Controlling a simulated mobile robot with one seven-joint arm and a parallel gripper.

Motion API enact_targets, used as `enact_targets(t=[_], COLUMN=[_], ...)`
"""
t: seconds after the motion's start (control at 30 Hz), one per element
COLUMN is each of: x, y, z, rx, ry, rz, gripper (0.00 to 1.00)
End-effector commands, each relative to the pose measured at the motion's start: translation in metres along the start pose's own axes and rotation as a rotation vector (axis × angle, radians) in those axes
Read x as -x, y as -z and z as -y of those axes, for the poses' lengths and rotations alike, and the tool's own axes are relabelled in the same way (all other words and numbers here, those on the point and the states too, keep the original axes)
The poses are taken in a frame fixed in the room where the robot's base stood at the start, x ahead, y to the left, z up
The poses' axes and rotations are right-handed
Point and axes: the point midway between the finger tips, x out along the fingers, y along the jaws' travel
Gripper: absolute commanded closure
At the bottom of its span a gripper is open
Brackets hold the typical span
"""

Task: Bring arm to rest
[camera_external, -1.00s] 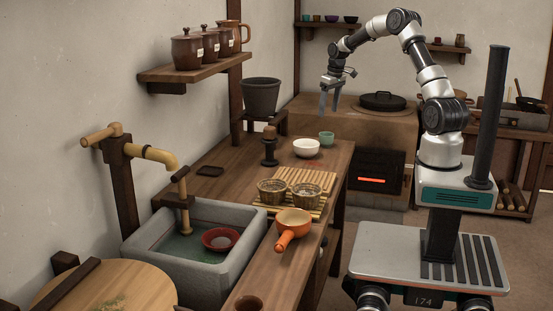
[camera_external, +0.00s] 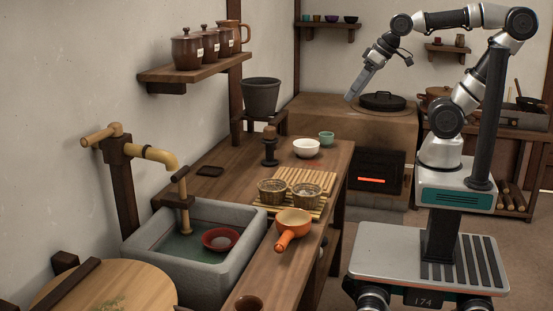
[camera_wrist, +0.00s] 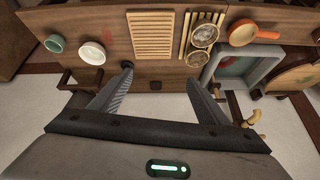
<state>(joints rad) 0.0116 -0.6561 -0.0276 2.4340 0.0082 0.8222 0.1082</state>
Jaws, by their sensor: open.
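My gripper (camera_external: 350,97) is raised in the air in the external view, in front of the stove and clear of the counter. Its fingers point down and to the left. In the wrist view my gripper (camera_wrist: 160,85) shows two fingers spread apart with nothing between them. My arm is folded back, with its elbow high above my base at the right.
The counter (camera_external: 232,172) holds a white bowl (camera_external: 306,148), a green cup (camera_external: 326,138), two baskets (camera_external: 272,191), a slatted mat (camera_external: 305,178) and an orange pan (camera_external: 293,221). A stone sink (camera_external: 150,238) stands left.

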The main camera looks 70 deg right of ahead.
Motion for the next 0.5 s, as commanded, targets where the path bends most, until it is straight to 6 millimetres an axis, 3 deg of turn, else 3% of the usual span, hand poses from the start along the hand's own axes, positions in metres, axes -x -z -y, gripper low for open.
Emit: enact_targets(t=[0.1, 0.13, 0.5], x=[0.01, 0.016, 0.095], y=[-0.039, -0.042, 0.011], z=[0.004, 0.004, 0.011], rx=[0.144, 0.167, 0.152], ry=[-0.006, -0.007, -0.007], rz=[0.042, 0.052, 0.051], gripper=[0.3, 0.3, 0.3])
